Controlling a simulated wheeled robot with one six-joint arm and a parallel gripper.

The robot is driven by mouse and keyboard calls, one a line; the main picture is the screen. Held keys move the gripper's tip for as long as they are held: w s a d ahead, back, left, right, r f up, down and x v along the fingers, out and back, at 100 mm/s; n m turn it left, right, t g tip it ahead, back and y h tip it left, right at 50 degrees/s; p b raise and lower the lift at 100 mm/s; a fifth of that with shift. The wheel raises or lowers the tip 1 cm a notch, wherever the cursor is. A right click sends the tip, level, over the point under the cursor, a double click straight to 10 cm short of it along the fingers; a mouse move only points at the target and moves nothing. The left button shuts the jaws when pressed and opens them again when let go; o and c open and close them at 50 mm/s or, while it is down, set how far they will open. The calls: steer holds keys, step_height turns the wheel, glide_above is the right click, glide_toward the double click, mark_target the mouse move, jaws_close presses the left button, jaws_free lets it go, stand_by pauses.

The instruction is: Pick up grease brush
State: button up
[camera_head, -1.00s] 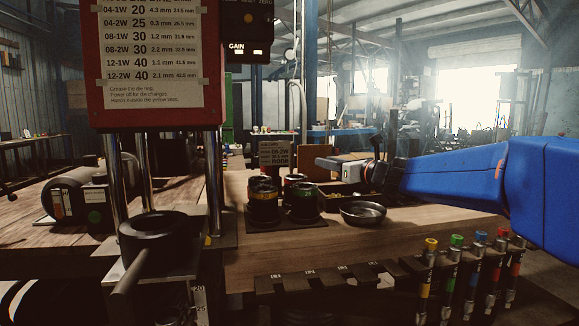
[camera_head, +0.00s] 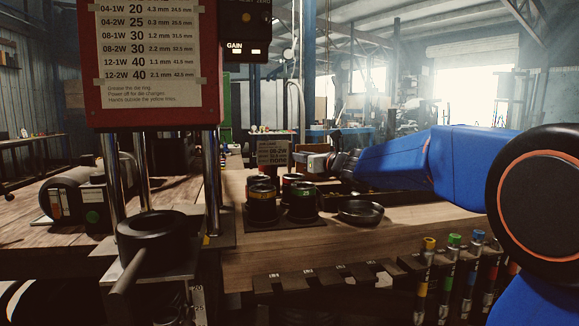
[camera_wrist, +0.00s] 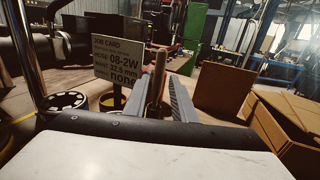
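A brown wooden stick, which looks like the grease brush handle (camera_wrist: 158,68), stands roughly upright in the wrist view. My gripper (camera_wrist: 160,84) has its two grey fingers apart, one on each side of the stick. I cannot tell whether either finger touches it. The brush's lower end is hidden. In the head view my gripper (camera_head: 316,160) is at the back of the bench, right of the job card, and I cannot make out the brush there.
The job card (camera_head: 272,153) stands just left of my gripper. Banded black dies (camera_head: 263,205) and a shallow dark dish (camera_head: 360,211) are in front. The press (camera_head: 152,60) stands at left. Cardboard boxes (camera_wrist: 287,125) show at right in the wrist view. Colour-capped tools (camera_head: 428,262) hang along the front edge.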

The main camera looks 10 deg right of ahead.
steer(key=x, duration=0.3)
steer(key=shift+w+a, duration=0.2)
steer(key=shift+w, duration=0.05)
steer(key=shift+c, duration=0.4)
jaws_close()
step_height(320, 180, up, 19)
steer(key=shift+f, duration=0.2)
stand_by(0.4)
